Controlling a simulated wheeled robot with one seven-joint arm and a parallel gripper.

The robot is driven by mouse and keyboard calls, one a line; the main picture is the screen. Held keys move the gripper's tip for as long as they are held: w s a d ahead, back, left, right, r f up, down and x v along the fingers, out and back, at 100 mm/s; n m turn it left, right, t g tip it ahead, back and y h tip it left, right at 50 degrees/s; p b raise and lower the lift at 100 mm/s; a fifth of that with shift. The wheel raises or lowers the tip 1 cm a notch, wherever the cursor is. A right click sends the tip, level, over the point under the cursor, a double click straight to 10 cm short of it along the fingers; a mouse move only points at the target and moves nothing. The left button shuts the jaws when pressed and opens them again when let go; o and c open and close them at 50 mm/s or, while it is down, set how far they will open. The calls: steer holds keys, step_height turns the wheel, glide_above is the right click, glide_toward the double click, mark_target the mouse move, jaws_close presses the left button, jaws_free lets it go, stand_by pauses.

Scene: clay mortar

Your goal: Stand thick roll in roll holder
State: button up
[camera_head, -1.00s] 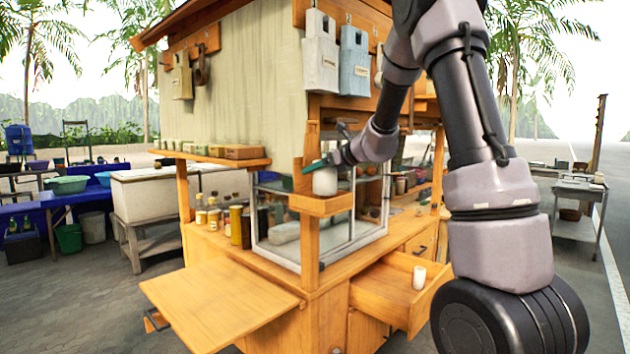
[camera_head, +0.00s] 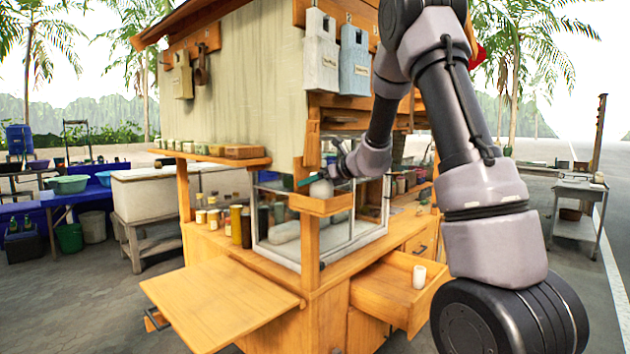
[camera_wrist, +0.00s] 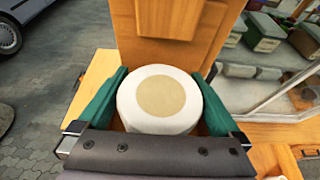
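The thick white roll (camera_head: 321,189) stands upright inside the wooden roll holder (camera_head: 321,207) on the stall's corner post, its lower part hidden by the holder's front wall. In the wrist view the roll (camera_wrist: 128,112) shows its round white top with a tan core. My gripper (camera_wrist: 160,98) has its green fingers on either side of the roll, close against it with no clear gap. In the head view my gripper (camera_head: 315,182) is at the holder from the right.
A small white cylinder (camera_head: 419,277) stands in the open drawer (camera_head: 385,290) below right. A glass case (camera_head: 290,232) is just behind the holder. The corner post's upper board (camera_wrist: 165,55) rises close to the roll. A fold-out wooden shelf (camera_head: 220,300) juts out at front left.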

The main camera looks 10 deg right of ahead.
steer(key=shift+s+d+r, duration=0.1)
steer(key=shift+d+r, duration=0.05)
steer(key=shift+r, duration=0.3)
steer(key=v, duration=1.1)
steer(key=s+a+r+n+g, duration=0.2)
steer(key=s+a+n, duration=0.1)
steer(key=s+n, duration=0.5)
steer(key=s+a+r+n+g, duration=0.2)
steer(key=s+n, duration=0.3)
steer(key=s, duration=0.5)
steer(key=s+d+n+h, duration=0.2)
steer(key=s+n+h, duration=0.1)
steer(key=s+n, duration=0.3)
steer(key=s+d+f+n+h, duration=0.1)
steer(key=s+d+n+h, duration=0.1)
steer(key=s+n, duration=0.3)
steer(key=s, duration=0.2)
steer(key=shift+s+d+n+h, duration=0.3)
steer(key=shift+s+n+h, duration=0.1)
steer(key=shift+f, duration=0.1)
